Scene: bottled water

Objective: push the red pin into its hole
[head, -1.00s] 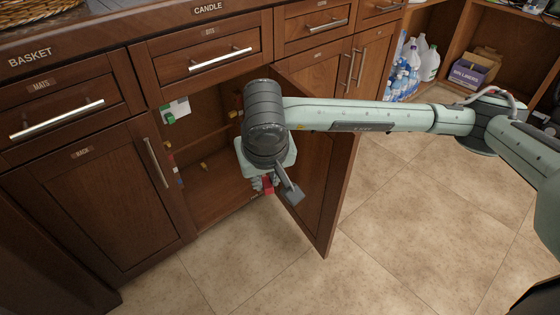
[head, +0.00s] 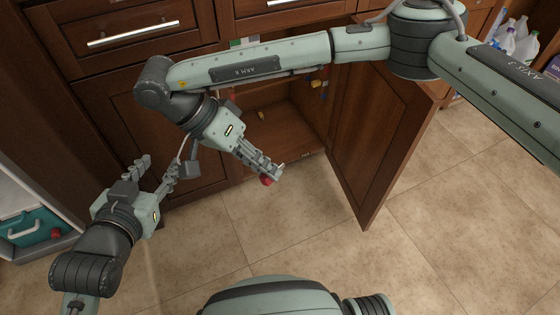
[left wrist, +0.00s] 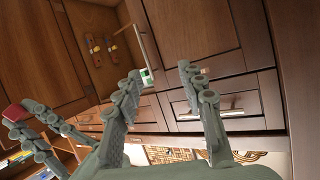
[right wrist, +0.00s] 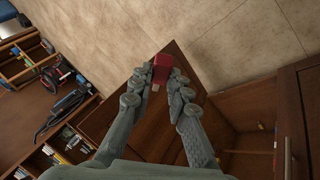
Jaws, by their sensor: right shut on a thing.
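The red pin (head: 266,180) is between the fingertips of my right gripper (head: 274,170), which is shut on it in front of the open cabinet (head: 285,130). The red pin (right wrist: 162,67) also shows at the fingertips in the right wrist view, and at the left edge of the left wrist view (left wrist: 14,112). My left gripper (head: 157,172) is empty, with its fingers apart, left of the right gripper. The left wrist view shows its spread fingers (left wrist: 161,76). Its hole cannot be made out in any view.
The cabinet door (head: 385,145) stands open on the right of the opening. Small yellow pieces (head: 316,83) show inside. A teal case (head: 35,227) sits in a white unit at far left. The tiled floor (head: 300,225) in front is clear.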

